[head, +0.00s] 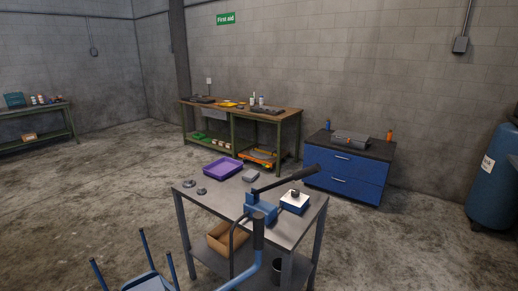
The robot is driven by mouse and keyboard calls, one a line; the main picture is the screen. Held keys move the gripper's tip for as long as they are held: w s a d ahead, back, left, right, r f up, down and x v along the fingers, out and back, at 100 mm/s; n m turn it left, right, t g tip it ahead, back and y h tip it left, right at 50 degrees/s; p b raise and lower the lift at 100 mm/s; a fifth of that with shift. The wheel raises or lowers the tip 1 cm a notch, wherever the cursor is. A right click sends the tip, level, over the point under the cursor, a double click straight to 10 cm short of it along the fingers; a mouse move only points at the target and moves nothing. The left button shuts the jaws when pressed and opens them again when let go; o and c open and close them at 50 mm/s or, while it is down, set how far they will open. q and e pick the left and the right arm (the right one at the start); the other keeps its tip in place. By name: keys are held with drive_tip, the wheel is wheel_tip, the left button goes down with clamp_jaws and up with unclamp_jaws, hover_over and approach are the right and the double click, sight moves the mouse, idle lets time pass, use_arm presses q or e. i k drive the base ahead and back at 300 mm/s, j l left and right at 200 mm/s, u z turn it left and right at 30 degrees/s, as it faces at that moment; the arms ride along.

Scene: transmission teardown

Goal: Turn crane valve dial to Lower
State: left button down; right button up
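I cannot make out a valve dial or any Lower marking for certain. A blue device (260,209) with a long dark lever stands on the grey metal table (222,207). A small white-topped block (294,202) with a dark knob-like part on it sits to its right. A blue bent tube (244,275) with a dark upper end (258,232) rises at the bottom centre, in front of the table; I cannot tell whether it belongs to a crane. Neither of my grippers is in view.
A purple tray (223,168) and small grey parts lie on the table. Behind are a workbench (290,116) and a blue drawer cabinet (345,174). A blue tank (493,185) stands at right. The left floor is clear.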

sight(295, 193)
drive_tip(key=l+u, duration=0.4)
drive_tip(key=l, duration=0.3)
drive_tip(key=k+l+u, duration=0.1)
drive_tip(key=l+u, duration=0.3)
drive_tip(key=l, duration=0.25)
